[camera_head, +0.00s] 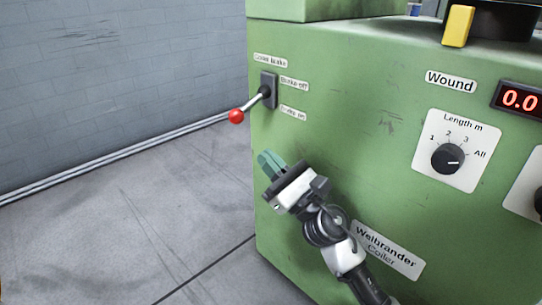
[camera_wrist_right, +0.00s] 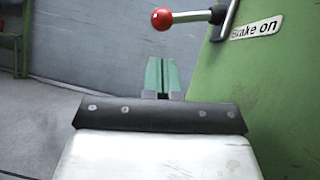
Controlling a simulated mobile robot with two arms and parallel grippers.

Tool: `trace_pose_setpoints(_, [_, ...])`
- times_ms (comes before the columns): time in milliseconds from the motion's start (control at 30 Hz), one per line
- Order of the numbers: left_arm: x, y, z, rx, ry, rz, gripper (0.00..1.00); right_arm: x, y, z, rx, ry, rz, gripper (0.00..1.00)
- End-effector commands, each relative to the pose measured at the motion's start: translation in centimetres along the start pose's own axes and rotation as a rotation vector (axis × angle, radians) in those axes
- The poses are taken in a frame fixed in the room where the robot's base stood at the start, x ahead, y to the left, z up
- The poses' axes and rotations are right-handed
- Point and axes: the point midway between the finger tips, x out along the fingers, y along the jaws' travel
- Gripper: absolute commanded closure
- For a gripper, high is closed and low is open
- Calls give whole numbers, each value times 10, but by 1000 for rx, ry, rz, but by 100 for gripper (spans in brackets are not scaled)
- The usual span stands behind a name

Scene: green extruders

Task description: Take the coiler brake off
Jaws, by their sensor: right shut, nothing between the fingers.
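The coiler brake lever has a red ball knob (camera_head: 236,116) on a metal rod, set in a dark slotted plate (camera_head: 268,90) on the green machine. The rod points out and down to the left from the plate. Labels read "Brake off" (camera_head: 294,84) above and "Brake on" (camera_head: 293,113) below. My right gripper (camera_head: 269,161) is shut and empty, below the knob and apart from it. In the right wrist view the knob (camera_wrist_right: 161,19) is above and beyond the closed green fingers (camera_wrist_right: 161,75). My left gripper is not in view.
The green coiler (camera_head: 350,150) fills the right side, with a "Length m" dial (camera_head: 447,159), a red display (camera_head: 519,99) and a yellow part (camera_head: 457,26) on top. A grey block wall (camera_head: 120,70) stands behind. The floor (camera_head: 130,230) to the left is clear.

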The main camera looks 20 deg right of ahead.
Motion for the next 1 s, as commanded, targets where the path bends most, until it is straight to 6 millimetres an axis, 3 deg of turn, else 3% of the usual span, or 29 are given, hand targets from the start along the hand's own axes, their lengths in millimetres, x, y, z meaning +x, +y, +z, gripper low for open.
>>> trace_pose_setpoints(33, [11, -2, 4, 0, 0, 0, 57, 15, -1, 5, 1, -2, -1, 100])
trace_pose_setpoints(200, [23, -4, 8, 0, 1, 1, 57, 44, -1, 4, 1, -2, -1, 100])
trace_pose_setpoints(400, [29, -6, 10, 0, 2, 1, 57, 63, 0, 2, 0, -1, 0, 100])
trace_pose_setpoints(1000, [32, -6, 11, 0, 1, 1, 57, 68, 1, 3, 18, 0, -12, 100])
